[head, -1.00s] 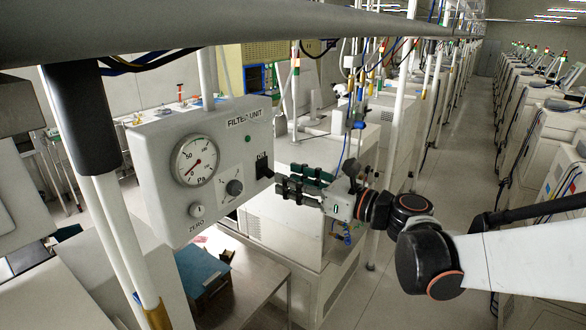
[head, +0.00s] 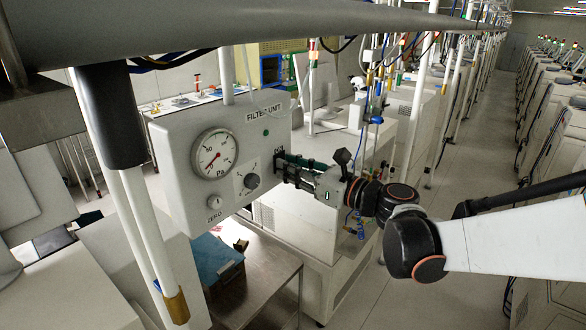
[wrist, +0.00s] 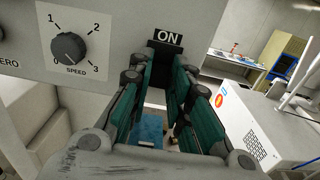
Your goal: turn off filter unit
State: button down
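The filter unit (head: 180,137) is a pale grey box with a round Pa gauge (head: 214,153), a ZERO knob (head: 214,202) and a speed dial (head: 251,181). The dial also shows in the wrist view (wrist: 69,46). At the panel's right edge is a black ON label (wrist: 168,38) with a dark switch (wrist: 163,66) below it. My gripper (head: 279,166) reaches the panel there from the right and hides the switch in the head view. In the wrist view its teal-padded fingers (wrist: 162,78) are apart, one on each side of the switch. I cannot tell whether they touch it.
A metal table (head: 262,275) with a blue item (head: 213,257) stands below the unit. White posts (head: 138,215) and an overhead rail (head: 300,25) are near. Rows of pale machines (head: 560,140) line the aisle (head: 465,185), whose floor is clear.

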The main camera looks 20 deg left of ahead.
jog(key=shift+f+b, duration=0.15)
jog(key=shift+b, duration=0.2)
jog(key=shift+f+t+y+b, duration=0.15)
jog(key=shift+t+y+b, duration=0.2)
jog(key=shift+b, duration=0.7)
jog(key=c, duration=1.5)
grip_release()
jog(key=shift+d, duration=0.1)
